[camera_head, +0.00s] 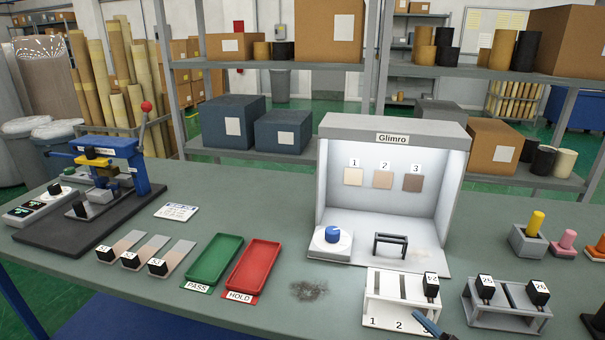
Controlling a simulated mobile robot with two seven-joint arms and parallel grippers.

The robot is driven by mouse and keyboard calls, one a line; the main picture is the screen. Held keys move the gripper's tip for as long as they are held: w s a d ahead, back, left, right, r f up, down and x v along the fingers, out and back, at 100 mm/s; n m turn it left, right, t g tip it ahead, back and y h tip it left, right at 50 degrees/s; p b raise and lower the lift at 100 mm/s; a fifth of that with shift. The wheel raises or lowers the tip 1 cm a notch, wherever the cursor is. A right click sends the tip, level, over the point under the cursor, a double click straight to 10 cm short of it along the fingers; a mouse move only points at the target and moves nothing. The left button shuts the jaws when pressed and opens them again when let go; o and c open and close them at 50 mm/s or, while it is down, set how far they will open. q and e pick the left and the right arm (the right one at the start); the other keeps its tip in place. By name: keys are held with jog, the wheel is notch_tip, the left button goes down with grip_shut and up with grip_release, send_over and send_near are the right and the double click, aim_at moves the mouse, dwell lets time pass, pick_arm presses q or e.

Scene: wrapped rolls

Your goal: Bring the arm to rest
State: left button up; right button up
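The grey-green table (230,312) carries the work items. The white booth labelled Glimro (393,138) stands on it, with a blue knob (333,235) and a small black stand (390,244) inside. One black block (431,287) sits in the white rack.
A green tray (215,259) and a red tray (255,267) lie left of centre. A blue-and-black machine (105,165) stands at left. A grey rack with black blocks (507,304) and a holder with a yellow peg (528,241) are at right. A dark smudge marks the table front.

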jog(key=s+d+f+m+g+h, duration=0.1)
jog(key=s+d+f+m+h, duration=0.2)
jog(key=f, duration=0.5)
jog(key=s+d+f+m+g+h, duration=0.2)
jog(key=s+d+f+m+h, duration=0.1)
jog(key=s+f+m+h, duration=0.3)
jog(key=s+d+f+m+g+h, duration=0.1)
jog(key=s+d+f+m+h, duration=0.3)
jog(key=f, duration=0.6)
jog(key=shift+s+m+g+h, duration=0.15)
jog(key=shift+m+g+h, duration=0.25)
jog(key=shift+m+h, duration=0.35)
jog(key=shift+o, duration=0.2)
jog(key=shift+d, duration=0.1)
